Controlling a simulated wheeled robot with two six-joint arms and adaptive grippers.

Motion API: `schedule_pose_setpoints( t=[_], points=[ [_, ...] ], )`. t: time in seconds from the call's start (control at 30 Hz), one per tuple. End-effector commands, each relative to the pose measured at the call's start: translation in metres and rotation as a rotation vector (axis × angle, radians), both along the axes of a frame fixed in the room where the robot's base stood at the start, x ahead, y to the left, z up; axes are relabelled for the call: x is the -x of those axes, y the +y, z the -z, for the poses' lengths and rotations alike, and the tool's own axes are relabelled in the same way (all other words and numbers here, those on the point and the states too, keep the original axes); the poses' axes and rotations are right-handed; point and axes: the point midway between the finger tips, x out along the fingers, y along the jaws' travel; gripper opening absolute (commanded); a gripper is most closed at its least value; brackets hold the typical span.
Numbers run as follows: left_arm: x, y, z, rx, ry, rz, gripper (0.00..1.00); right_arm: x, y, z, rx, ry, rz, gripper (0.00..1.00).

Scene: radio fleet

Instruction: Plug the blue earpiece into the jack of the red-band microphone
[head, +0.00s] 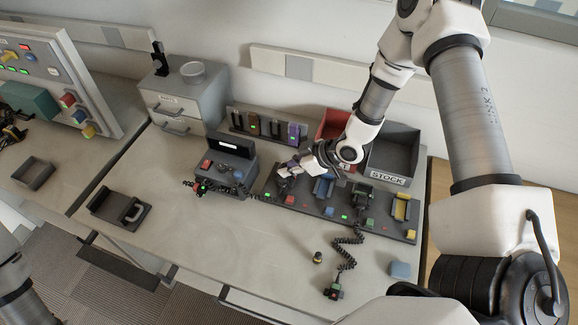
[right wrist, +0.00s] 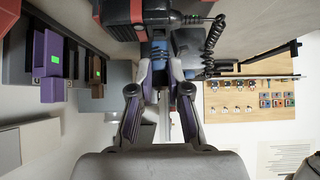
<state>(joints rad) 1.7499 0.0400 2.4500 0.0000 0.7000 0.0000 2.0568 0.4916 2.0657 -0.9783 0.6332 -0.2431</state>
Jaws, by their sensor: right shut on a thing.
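My right gripper (head: 288,168) is over the left end of a dark charging rack. In the right wrist view its fingers (right wrist: 160,60) close together at their tips. A dark body with red parts (right wrist: 138,12) and a coiled cord is right at the fingertips in that view. A dark microphone with red on it (head: 203,188) and a green light lies at the front left of the dark station; a coiled cord runs right from it. My left gripper is out of view.
The charging rack (head: 345,217) holds blue, green and yellow units. Another corded microphone (head: 334,291) lies in front, with a light blue block (head: 400,269) to its right. Behind stand a stock bin (head: 392,152) and a rack with a purple unit (head: 293,131).

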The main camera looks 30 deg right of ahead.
Motion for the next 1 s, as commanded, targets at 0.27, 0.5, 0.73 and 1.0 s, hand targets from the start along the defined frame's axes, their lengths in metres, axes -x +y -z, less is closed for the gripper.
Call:
schedule_pose_setpoints(
  t=[0.27,0.5,0.73,1.0],
  points=[
    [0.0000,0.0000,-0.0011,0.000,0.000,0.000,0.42,-0.0001,0.0000,-0.0001,0.000,0.000,0.000,0.00],
    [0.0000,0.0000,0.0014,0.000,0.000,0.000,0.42,0.0000,0.0000,0.0032,0.000,0.000,0.000,0.00],
    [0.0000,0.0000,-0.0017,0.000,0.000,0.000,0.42,0.0000,0.0000,0.0006,0.000,0.000,0.000,0.00],
    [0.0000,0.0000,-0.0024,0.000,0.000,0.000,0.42,0.0001,0.0000,0.0001,0.000,0.000,0.000,0.00]
  ],
)
